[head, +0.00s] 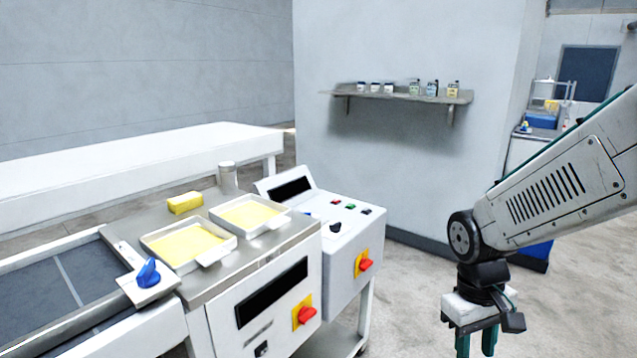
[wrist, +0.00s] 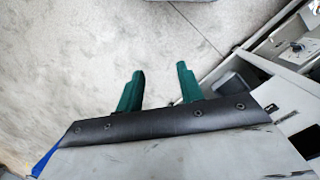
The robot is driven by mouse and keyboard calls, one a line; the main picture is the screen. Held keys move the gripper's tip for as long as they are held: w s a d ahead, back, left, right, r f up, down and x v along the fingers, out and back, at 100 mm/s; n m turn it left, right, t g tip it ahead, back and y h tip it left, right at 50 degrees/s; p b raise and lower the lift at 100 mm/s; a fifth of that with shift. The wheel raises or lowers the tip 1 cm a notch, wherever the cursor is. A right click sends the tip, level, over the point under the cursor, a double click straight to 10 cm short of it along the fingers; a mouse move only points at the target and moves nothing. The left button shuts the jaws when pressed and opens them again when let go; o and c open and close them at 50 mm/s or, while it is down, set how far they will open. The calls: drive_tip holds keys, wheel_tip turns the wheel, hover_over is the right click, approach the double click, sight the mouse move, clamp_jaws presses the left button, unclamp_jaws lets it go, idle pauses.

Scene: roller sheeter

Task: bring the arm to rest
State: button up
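My gripper (head: 477,338) hangs at the lower right of the head view, pointing down, to the right of the machine and apart from it. Its two green fingers are spread with nothing between them. In the wrist view the gripper (wrist: 160,88) also shows empty and open, over bare floor. My arm comes in from the right edge of the head view and bends down at a dark round joint.
The sheeter (head: 215,310) has two trays of yellow sheets (head: 187,243), a yellow block (head: 185,203) and a blue knob (head: 149,272). A control box (head: 345,238) stands beside it. A wall shelf (head: 400,95) holds small jars. Floor (head: 420,290) near my gripper is clear.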

drive_tip(key=s+r+m+t+y, duration=0.1)
drive_tip(key=s+r+m+t, duration=0.1)
drive_tip(key=s+r, duration=1)
drive_tip(key=shift+s+d+r+m+t, duration=0.2)
drive_tip(key=shift+s+r+m+t, duration=0.2)
drive_tip(key=shift+s+t, duration=0.15)
